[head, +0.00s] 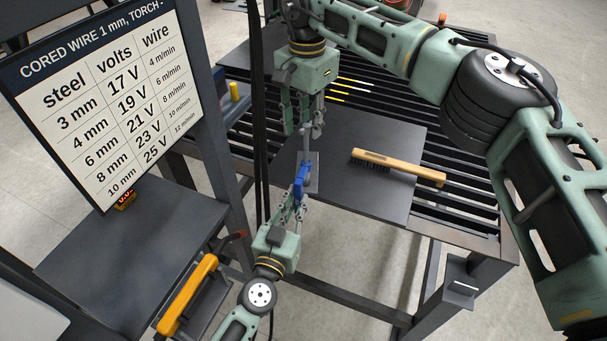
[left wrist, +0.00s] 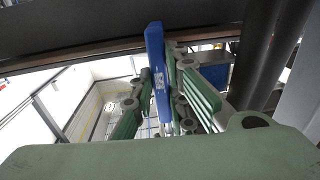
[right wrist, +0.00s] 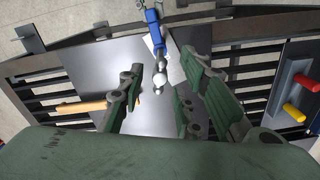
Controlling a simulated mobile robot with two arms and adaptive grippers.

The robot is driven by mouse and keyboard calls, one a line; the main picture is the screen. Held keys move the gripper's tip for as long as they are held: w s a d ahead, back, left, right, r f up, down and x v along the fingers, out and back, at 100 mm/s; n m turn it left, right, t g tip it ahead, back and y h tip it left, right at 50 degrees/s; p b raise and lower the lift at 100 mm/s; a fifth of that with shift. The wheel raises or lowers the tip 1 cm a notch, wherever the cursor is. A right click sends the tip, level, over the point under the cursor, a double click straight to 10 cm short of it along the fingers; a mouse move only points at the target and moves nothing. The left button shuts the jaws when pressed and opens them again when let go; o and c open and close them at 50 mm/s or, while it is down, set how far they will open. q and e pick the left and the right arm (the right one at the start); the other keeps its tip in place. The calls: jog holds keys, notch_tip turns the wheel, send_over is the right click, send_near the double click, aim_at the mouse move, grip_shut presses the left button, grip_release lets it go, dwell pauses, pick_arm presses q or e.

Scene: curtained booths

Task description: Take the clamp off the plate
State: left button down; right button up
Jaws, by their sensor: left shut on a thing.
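The clamp (head: 301,181) has a blue body and a silver-grey bar rising toward my right gripper. My left gripper (head: 298,208) is shut on its blue body, near the front edge of the table. The blue body stands between the fingers in the left wrist view (left wrist: 155,60). A dark flat plate (head: 385,195) lies on the slatted table; a narrow lighter grey strip (head: 313,172) is beside the clamp. I cannot tell whether the clamp touches either. My right gripper (right wrist: 158,98) is open above the clamp's silver end (right wrist: 160,78), its fingers apart.
A wooden-handled brush (head: 405,167) lies on the dark plate to the right. Yellow-tipped rods (head: 350,90) lie on the slats behind. A sign board (head: 105,95) and dark cabinet (head: 130,235) stand at left. A yellow-handled tool (head: 187,295) is near my left arm.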

pick_arm(q)
jog(key=shift+r, duration=0.2)
pick_arm(e)
notch_tip(320, 180, up, 12)
dwell(0.4)
pick_arm(q)
jog(key=shift+r, duration=0.15)
jog(key=shift+s+a, duration=0.15)
jog(key=shift+s, duration=0.1)
jog(key=v, duration=0.7)
jog(key=shift+w+a+p, duration=0.15)
jog(key=shift+a+p, duration=0.15)
jog(key=shift+p, duration=0.15)
pick_arm(e)
jog(key=shift+r, duration=0.4)
pick_arm(q)
jog(key=shift+f, duration=0.2)
dwell(0.6)
